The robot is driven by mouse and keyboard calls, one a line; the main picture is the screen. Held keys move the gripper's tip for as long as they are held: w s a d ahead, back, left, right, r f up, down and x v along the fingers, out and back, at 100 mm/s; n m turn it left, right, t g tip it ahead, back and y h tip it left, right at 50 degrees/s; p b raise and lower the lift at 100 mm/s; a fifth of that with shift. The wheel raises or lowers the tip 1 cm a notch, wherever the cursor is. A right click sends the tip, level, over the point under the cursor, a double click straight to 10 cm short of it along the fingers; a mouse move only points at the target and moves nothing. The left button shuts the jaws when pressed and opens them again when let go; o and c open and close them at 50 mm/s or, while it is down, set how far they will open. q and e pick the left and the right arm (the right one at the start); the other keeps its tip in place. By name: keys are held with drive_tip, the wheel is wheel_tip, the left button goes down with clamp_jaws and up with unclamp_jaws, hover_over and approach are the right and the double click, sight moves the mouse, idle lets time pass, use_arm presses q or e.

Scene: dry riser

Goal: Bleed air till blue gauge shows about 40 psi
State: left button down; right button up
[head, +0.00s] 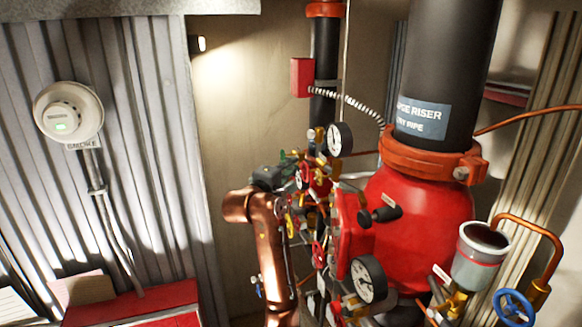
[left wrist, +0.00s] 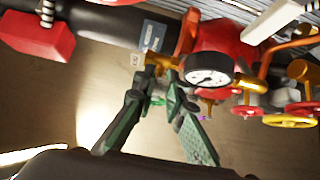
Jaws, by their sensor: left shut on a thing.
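A white-faced gauge (head: 341,137) stands at the top of the red and brass valve cluster (head: 318,180). A larger white-faced gauge (head: 369,279) sits lower, in front of the red riser body. I see no clear blue marking on either, and their readings are too small to tell. My left gripper (head: 291,166) is at the left side of the cluster, below the upper gauge. In the left wrist view its green-padded fingers (left wrist: 164,74) close in at a brass fitting (left wrist: 158,61), beside a gauge (left wrist: 209,76). The exact part gripped is mostly hidden. My right gripper is out of view.
A black riser pipe (head: 452,70) rises from the red body (head: 415,215). A drain cup (head: 480,256) and blue handwheel (head: 513,307) stand at the right. A red box (head: 302,77) is on the rear pipe. The wall left of the cluster is bare.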

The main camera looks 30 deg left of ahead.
use_arm(q)
drive_tip(key=c, duration=2)
unclamp_jaws()
drive_tip(key=shift+a, duration=0.1)
drive_tip(key=shift+o, duration=0.2)
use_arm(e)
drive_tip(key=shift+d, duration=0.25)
use_arm(q)
drive_tip(key=s+d, duration=0.1)
drive_tip(key=s, duration=1.1)
drive_tip(key=shift+r, duration=0.1)
